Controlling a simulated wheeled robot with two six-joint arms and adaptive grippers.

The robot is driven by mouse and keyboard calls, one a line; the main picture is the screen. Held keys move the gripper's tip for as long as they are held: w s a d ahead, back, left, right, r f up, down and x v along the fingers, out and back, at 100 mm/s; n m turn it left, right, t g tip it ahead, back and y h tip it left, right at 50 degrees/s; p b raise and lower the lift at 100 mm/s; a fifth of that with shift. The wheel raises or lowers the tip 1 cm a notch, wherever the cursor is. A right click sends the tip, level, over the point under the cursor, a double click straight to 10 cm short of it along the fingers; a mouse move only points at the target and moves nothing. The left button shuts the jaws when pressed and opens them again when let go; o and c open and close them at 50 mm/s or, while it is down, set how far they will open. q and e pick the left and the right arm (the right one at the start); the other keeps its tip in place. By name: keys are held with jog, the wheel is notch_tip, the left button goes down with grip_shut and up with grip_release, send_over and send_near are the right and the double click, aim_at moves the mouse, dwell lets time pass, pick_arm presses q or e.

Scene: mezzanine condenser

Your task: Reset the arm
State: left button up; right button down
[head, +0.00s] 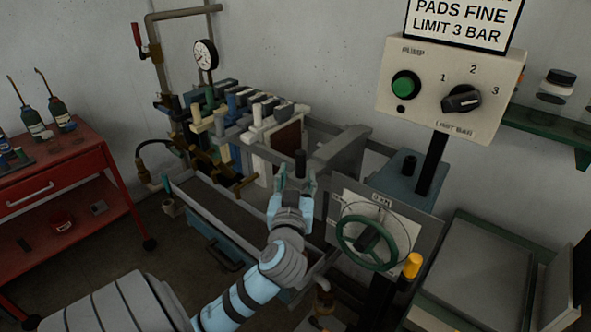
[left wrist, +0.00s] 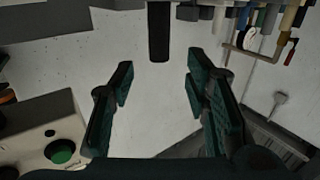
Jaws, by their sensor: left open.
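My left arm reaches from the bottom of the head view toward the filter press. Its gripper (head: 297,183) is open, with the two fingers apart, in front of the press plates. In the left wrist view the open fingers (left wrist: 158,88) have nothing between them. A dark upright cylinder (head: 300,163) stands just beyond the fingertips in the head view. A dark rod (left wrist: 159,32) shows beyond the fingers at the top of the left wrist view. My right gripper is in neither view.
A pump panel (head: 450,89) with a green button and a knob is at upper right. A green handwheel (head: 344,240) is right of my gripper. A red cart (head: 60,165) stands at left, a pressure gauge (head: 205,55) behind the press. A long trough (head: 225,212) lies left of my forearm.

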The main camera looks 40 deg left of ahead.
pick_arm(q)
jog(key=v, duration=0.3)
jog(key=shift+s+d, duration=0.1)
jog(key=shift+s, duration=0.05)
dwell(0.3)
